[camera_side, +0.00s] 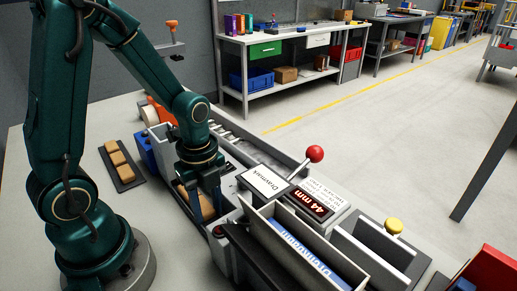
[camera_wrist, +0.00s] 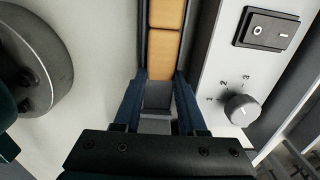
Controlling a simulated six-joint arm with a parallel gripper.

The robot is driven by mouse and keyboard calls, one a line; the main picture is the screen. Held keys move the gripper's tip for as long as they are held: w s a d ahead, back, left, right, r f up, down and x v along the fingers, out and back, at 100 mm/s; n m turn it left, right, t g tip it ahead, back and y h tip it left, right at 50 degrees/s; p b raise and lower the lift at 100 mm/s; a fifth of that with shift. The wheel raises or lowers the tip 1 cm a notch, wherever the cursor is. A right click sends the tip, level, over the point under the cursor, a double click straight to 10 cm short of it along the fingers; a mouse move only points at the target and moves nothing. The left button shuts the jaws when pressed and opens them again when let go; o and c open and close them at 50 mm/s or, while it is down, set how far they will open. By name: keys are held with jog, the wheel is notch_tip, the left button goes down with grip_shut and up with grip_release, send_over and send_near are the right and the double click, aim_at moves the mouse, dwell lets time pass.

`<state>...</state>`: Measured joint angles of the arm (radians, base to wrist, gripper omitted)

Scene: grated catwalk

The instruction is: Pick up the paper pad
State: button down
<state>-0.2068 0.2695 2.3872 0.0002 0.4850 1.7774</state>
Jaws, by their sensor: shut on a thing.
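My gripper (camera_side: 209,197) points down beside the grey machine, low over a row of tan blocks. In the wrist view its two blue fingers (camera_wrist: 158,82) stand on either side of that row. The gripper looks shut on the near tan block (camera_wrist: 165,55), with another tan block (camera_wrist: 167,14) beyond it. A tan block (camera_side: 206,207) also shows by the fingers in the side view. No label marks a paper pad, so I cannot tell for certain that this block is it. The fingertips' contact is partly hidden.
A dark tray with tan blocks (camera_side: 117,153) lies on the table to the left. The machine carries a red-knobbed lever (camera_side: 315,154), a lit "44 mm" display (camera_side: 308,204) and a yellow knob (camera_side: 393,226). Its dial (camera_wrist: 241,110) and switch (camera_wrist: 267,30) are close to my right finger.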

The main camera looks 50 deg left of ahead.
aim_at(209, 211)
jog(key=shift+r, duration=0.1)
jog(key=shift+d+r, duration=1.45)
jog(key=shift+r, duration=3.25)
jog(key=shift+f, duration=4.65)
jog(key=shift+f, duration=0.1)
jog(key=c, duration=0.8)
grip_release()
jog(key=shift+o, duration=0.2)
